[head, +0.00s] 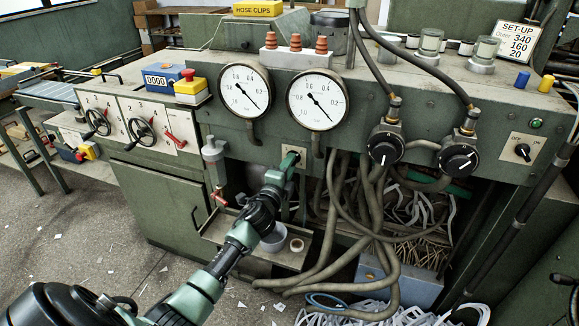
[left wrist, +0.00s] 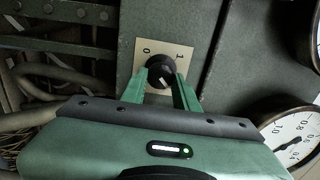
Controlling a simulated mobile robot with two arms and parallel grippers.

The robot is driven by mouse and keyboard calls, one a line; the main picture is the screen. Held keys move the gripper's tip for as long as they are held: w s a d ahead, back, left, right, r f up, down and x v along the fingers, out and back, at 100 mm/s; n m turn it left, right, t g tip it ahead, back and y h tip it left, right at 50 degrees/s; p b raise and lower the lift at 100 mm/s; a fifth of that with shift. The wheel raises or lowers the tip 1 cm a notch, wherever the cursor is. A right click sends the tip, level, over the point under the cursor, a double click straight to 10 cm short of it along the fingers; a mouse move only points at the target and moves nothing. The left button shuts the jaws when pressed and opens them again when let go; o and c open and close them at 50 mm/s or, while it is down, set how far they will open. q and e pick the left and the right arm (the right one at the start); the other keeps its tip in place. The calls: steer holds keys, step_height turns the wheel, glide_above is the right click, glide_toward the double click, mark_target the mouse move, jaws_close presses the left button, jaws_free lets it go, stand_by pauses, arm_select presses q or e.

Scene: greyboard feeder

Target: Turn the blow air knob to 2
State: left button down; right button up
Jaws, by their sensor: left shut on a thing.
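My left gripper (head: 288,164) reaches the front of the green machine, below and between the two gauges. In the left wrist view its green fingers (left wrist: 161,78) are shut on a small black knob (left wrist: 160,68). The knob sits on a cream plate (left wrist: 181,53) marked 0 and 1, and no 2 shows on it. In the head view the gripper mostly hides this knob. Two larger black round knobs with white marks, one (head: 384,149) left and one (head: 457,159) right, sit below hoses. I can read no blow air label. My right gripper is not in view.
Two white gauges, one (head: 244,91) left and one (head: 318,100) right, stick out above my left gripper. Hoses (head: 341,217) hang close to its right. A tray (head: 222,236) lies below. An OFF/ON switch (head: 522,151) is far right.

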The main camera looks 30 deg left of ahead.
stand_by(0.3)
arm_select(q)
steer(key=c, duration=1.1)
jaws_free()
steer(key=v, duration=0.7)
steer(key=shift+s+d, duration=0.1)
steer(key=shift+s, duration=0.3)
steer(key=shift+f, duration=0.1)
